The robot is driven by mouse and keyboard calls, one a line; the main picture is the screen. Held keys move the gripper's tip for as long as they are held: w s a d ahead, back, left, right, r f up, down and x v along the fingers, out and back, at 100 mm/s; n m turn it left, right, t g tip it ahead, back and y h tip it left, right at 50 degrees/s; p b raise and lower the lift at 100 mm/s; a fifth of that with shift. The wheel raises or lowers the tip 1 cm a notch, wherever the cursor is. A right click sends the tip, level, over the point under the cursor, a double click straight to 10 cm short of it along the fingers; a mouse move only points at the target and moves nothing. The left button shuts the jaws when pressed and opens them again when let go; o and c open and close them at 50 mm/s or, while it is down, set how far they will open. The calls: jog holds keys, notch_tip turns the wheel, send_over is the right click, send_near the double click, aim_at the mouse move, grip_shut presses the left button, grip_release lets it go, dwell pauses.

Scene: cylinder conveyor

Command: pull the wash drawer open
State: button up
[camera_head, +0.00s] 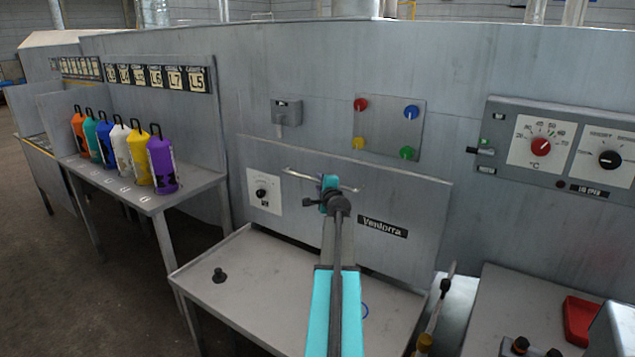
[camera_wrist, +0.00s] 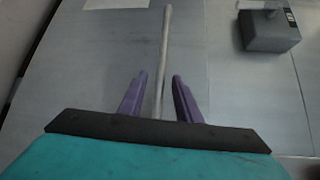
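The wash drawer looks to be the wide grey front panel (camera_head: 290,215) with a "Ventorra" label and a small dial, standing close against the grey wall. Its handle is a thin horizontal bar (camera_head: 299,174) near the top of the panel. My gripper (camera_head: 330,187) is at the middle of this bar, and my arm hides part of the panel. In the wrist view the bar (camera_wrist: 165,45) runs between the two purple fingers of my gripper (camera_wrist: 159,88). The fingers are open, with a visible gap on each side of the bar.
A side table with several coloured bottles (camera_head: 161,165) stands left. Above are a switch box (camera_head: 287,112) and a plate with coloured buttons (camera_head: 388,128). A red object (camera_head: 580,320) lies right.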

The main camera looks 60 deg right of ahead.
jog(key=shift+x, duration=1.45)
grip_shut()
jog(key=shift+a, duration=0.25)
